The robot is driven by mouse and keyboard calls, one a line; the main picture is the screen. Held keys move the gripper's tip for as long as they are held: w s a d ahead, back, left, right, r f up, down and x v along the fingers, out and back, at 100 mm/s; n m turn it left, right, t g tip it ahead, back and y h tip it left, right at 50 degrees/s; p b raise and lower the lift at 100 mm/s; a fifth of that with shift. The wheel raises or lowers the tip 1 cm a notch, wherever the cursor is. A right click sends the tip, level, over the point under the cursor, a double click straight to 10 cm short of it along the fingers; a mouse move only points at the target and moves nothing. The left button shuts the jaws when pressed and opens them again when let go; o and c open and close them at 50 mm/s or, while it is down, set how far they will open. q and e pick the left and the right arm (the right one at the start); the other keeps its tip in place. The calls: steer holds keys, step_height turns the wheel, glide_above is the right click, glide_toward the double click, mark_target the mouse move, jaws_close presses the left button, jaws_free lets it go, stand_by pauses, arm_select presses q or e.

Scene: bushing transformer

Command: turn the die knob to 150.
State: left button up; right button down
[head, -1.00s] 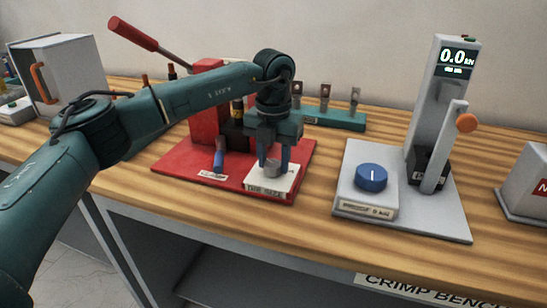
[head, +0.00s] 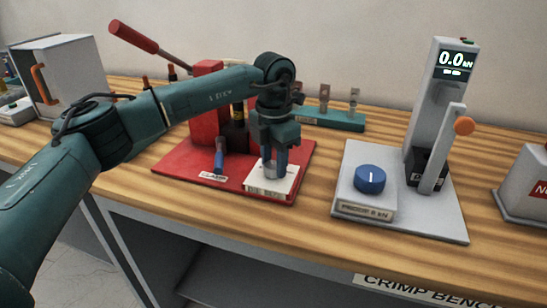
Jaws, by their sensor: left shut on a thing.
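The die knob (head: 268,173) is a small grey cylinder on a white block (head: 285,185) with a label on its front, at the front right of the red press base (head: 180,173). My left gripper (head: 272,165) points straight down over the block and is shut on the die knob. Its fingers hide most of the knob, so I cannot read its setting. My right gripper is not in view.
A blue-handled lever (head: 219,158) stands left of the knob block, and a red press handle (head: 134,36) rises behind my arm. A grey tester with a blue knob (head: 370,179) stands right. Bare wood (head: 318,190) lies between.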

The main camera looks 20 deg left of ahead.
mark_target(274, 164)
arm_select(q)
steer(key=m, duration=0.5)
steer(key=shift+m, duration=0.4)
steer(key=shift+r, duration=0.1)
stand_by(0.3)
steer(key=o, duration=1)
step_height(274, 164, up, 13)
